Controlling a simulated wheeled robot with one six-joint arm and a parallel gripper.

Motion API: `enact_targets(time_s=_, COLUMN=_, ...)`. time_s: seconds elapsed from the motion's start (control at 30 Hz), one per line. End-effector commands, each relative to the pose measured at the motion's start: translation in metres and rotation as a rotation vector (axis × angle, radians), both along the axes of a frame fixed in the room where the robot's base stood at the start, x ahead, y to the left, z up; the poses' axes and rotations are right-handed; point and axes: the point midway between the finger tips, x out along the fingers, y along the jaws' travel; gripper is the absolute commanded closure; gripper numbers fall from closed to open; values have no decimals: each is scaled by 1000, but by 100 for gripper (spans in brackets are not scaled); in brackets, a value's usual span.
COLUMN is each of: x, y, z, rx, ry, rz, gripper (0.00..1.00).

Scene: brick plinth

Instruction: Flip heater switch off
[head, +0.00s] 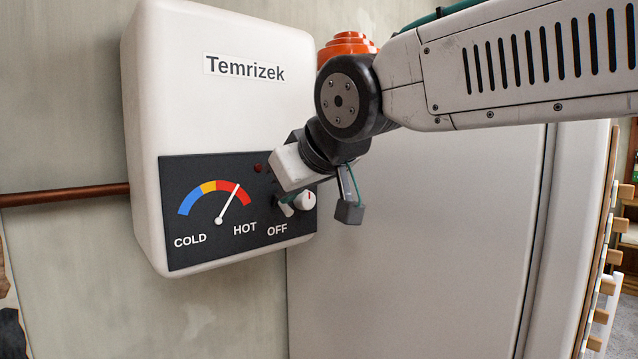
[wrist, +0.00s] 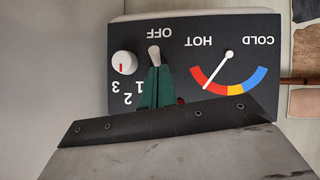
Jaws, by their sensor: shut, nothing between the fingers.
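The white heater (head: 215,75), marked Temrizek, hangs on the wall with a dark control panel (head: 190,250). Its small white switch lever (head: 285,209) sits just above the OFF label. In the upside-down wrist view the lever (wrist: 154,55) has its rounded end on the OFF side. My gripper (wrist: 155,70) is shut and empty, its green fingertips at the lever's end away from OFF. I cannot tell whether they touch it. In the head view my gripper (head: 292,199) partly hides the switch area. The gauge needle (head: 229,203) points into the red, near HOT.
A white knob (head: 306,200) with a red mark is close beside the lever. A small dark red lamp (head: 257,168) is above them. A copper pipe (head: 70,195) runs into the heater's left side. A large pale cabinet-like surface (head: 410,260) stands to the right.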

Motion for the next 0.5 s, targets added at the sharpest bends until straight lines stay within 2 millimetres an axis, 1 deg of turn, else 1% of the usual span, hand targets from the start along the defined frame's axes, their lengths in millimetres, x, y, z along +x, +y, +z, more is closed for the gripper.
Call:
enact_targets(time_s=0.17, x=2, y=-1, z=1, rx=0, ry=1, rz=-3, gripper=100)
enact_targets(time_s=0.5, x=12, y=6, z=8, rx=0, ry=0, rz=-4, gripper=100)
